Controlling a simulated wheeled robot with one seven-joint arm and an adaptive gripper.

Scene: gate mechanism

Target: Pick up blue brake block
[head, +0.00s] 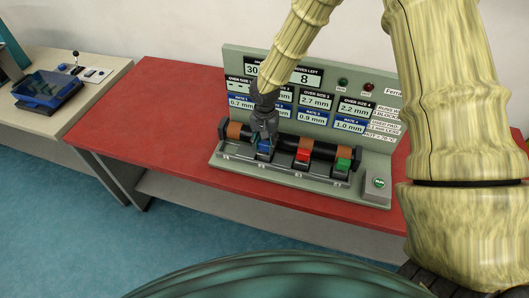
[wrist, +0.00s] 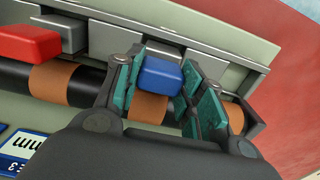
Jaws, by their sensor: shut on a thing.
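The blue brake block (wrist: 161,77) is between the two teal finger pads of my gripper (wrist: 160,85) in the wrist view. My gripper is shut on it. In the head view my gripper (head: 264,140) reaches down from above onto the blue block (head: 264,149), at the second position from the left on the machine's front rail. The block is close to the black roller with brown bands (head: 235,130). Whether it touches the rail or the roller is hard to tell.
A red block (head: 303,155) and a green block (head: 343,164) sit farther right on the rail. Behind stands a grey-green panel (head: 235,60) with number displays. A button box (head: 377,187) is at the right end. The red table (head: 165,110) is clear to the left. A blue tray (head: 45,90) sits on the far-left bench.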

